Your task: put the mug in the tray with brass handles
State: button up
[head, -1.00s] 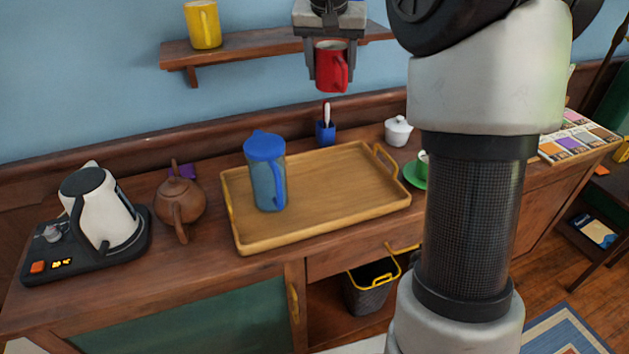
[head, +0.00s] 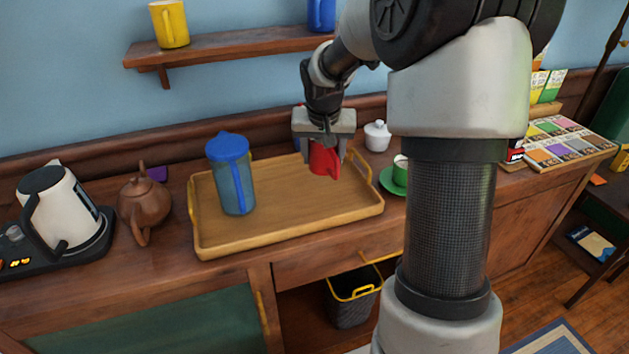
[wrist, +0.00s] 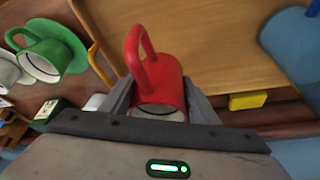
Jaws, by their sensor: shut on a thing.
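My gripper (head: 325,146) is shut on the red mug (head: 324,160) and holds it over the back right part of the wooden tray with brass handles (head: 275,226). In the wrist view the red mug (wrist: 158,80) sits between my two fingers, its handle pointing away from the palm. The gap between mug and tray is hard to judge in the head view. A blue lidded pitcher (head: 232,178) stands upright in the tray's left part. The tray's middle and front right are bare.
A brown teapot (head: 144,204) and a white kettle (head: 62,208) stand left of the tray. A green cup (head: 401,172) on a saucer and a white sugar bowl (head: 377,136) stand to its right. A shelf (head: 230,46) with a yellow mug (head: 170,24) hangs above.

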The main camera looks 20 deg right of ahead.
aim_at(323, 158)
notch_tip(323, 158, down, 6)
jog(key=shift+r+b, duration=0.15)
jog(key=shift+b, duration=0.55)
jog(key=o, duration=1.2)
jog(key=shift+r, duration=0.3)
jog(key=p+v, duration=0.3)
jog(key=v, duration=0.8)
jog(key=shift+s+r, duration=0.2)
